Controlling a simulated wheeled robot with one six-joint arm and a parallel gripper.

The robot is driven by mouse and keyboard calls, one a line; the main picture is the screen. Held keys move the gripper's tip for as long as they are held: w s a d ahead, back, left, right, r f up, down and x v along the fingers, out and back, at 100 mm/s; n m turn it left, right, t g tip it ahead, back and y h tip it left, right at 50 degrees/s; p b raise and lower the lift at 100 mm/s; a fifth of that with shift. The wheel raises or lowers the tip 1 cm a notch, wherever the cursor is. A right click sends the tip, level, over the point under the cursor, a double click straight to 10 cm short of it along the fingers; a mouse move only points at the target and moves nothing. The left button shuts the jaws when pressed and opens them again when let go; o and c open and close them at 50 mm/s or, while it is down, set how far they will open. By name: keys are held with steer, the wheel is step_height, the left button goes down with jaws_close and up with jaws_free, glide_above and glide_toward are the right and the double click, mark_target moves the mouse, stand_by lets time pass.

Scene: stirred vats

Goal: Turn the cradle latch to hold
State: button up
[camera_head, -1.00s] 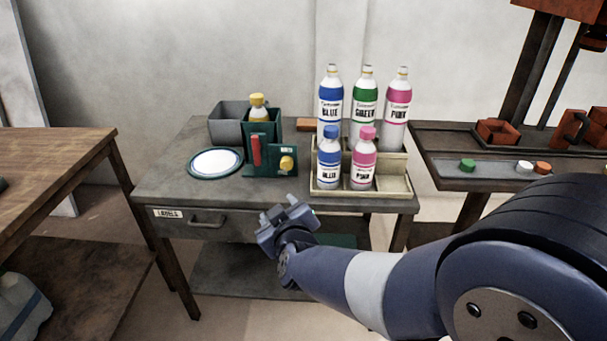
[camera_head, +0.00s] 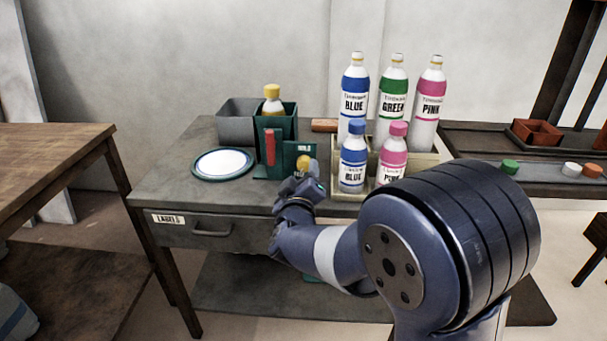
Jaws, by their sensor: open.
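A dark green cradle (camera_head: 263,171) stands on the grey table and holds a yellow-capped bottle (camera_head: 272,100) upright. A red upright handle (camera_head: 269,147) shows on its front left. A yellow knob (camera_head: 303,163), which looks like the latch, sits on the green panel (camera_head: 290,150) at its right, under a small white label too small to read. My gripper (camera_head: 302,182) is open, just in front of and below the knob. It covers the lower part of the panel, and I cannot tell whether it touches the knob.
A white plate with a blue rim (camera_head: 223,163) lies left of the cradle, beside a grey bin (camera_head: 239,121). Several labelled bottles, among them a small blue one (camera_head: 353,160), stand in a cream rack (camera_head: 427,160) close right of my gripper. A drawer (camera_head: 210,231) is below.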

mark_target(304, 164)
steer(key=shift+w, duration=1.45)
steer(key=c, duration=1)
steer(key=shift+o, duration=0.2)
